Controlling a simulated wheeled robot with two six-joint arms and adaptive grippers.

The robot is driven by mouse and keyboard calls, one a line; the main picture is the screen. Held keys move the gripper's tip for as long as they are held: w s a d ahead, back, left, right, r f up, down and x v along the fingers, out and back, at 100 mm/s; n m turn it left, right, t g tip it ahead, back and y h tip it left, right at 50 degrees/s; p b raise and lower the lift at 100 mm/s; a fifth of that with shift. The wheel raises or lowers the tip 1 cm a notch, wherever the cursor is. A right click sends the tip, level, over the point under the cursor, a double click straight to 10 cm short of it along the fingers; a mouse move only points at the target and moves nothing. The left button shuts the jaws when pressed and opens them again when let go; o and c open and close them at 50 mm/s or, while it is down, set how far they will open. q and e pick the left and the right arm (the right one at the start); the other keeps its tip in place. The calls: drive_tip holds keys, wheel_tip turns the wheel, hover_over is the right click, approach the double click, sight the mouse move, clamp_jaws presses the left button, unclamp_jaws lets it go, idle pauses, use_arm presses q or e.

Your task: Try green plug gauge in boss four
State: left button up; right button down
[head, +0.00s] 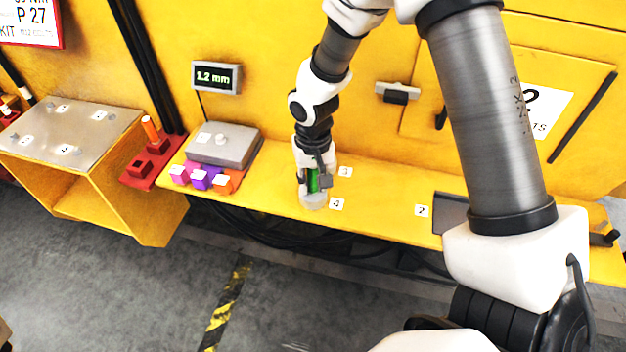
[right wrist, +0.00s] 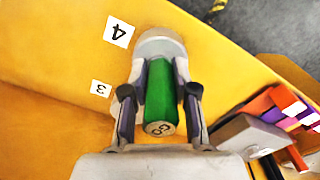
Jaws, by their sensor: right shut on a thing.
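My right gripper (head: 316,182) is shut on the green plug gauge (head: 314,180), its fingers on both sides of the handle. In the right wrist view the gauge (right wrist: 160,98) shows its end marked "GO" toward the camera, between the two fingertips (right wrist: 157,92). Its far end meets boss four (right wrist: 160,43), a pale round metal boss beside the label "4" (right wrist: 118,31). In the head view boss four (head: 313,202) sits directly below the gripper. I cannot tell how far the gauge is inside the bore. My left gripper is not in view.
The yellow ledge (head: 385,190) carries labels 3 and 2. To the left stand a grey box (head: 222,146), pink, purple and orange blocks (head: 201,180) and a display (head: 216,77) reading 1.2 mm. A red stand (head: 152,162) with an orange pin is farther left.

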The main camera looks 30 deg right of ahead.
idle(0.4)
drive_tip(key=c, duration=0.8)
unclamp_jaws()
wheel_tip(320, 180, up, 12)
wheel_tip(320, 180, up, 12)
drive_tip(key=p, duration=1.1)
drive_tip(key=shift+s+p, duration=0.1)
drive_tip(key=shift+p, duration=0.3)
